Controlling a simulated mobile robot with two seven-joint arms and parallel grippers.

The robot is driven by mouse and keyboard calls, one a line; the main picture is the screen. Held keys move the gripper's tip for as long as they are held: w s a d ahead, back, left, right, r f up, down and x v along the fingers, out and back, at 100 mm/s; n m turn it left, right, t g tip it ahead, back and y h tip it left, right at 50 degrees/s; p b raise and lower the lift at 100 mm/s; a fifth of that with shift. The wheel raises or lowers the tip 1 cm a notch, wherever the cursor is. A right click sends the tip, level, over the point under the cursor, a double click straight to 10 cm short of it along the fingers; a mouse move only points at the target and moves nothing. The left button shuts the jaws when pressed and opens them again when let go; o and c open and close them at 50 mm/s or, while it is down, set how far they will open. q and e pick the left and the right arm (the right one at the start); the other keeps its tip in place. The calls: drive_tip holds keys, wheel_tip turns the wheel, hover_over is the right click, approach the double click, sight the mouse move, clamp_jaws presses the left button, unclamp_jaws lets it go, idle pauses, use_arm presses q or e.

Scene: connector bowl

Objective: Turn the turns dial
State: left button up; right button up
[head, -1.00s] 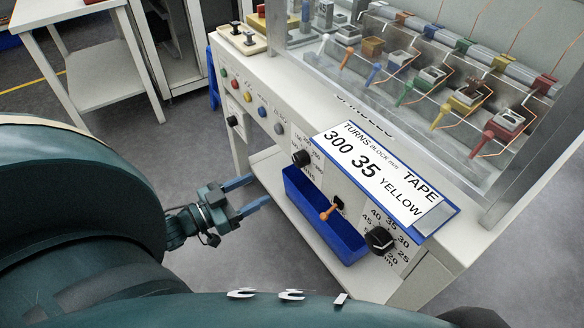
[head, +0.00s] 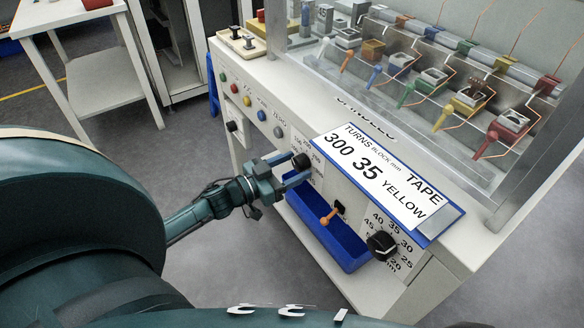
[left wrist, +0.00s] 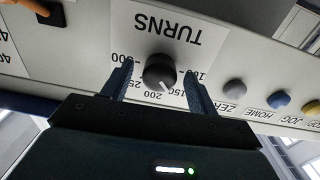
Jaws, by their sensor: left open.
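The turns dial is a round black knob (head: 301,161) on the front panel, left of the blue bin. In the left wrist view the knob (left wrist: 159,70) sits under an upside-down TURNS label, with numbers around it. Its white mark points toward the 150 and 200 side; the exact value is hard to read. My left gripper (head: 295,168) is open at the dial, one finger on each side of the knob. The left wrist view shows gaps between fingers and knob. My right gripper is not in view.
A sign (head: 384,178) above reads TURNS 300, BLOCK 35 mm, TAPE YELLOW. The blue bin (head: 335,240) is mounted below the dial, with an orange lever (head: 331,216) above it. A second black dial (head: 381,243) is at right. Several coloured buttons (head: 262,115) line the panel at left.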

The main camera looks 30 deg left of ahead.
use_arm(q)
drive_tip(key=shift+w, duration=0.1)
drive_tip(key=shift+c, duration=0.5)
drive_tip(key=c, duration=0.9)
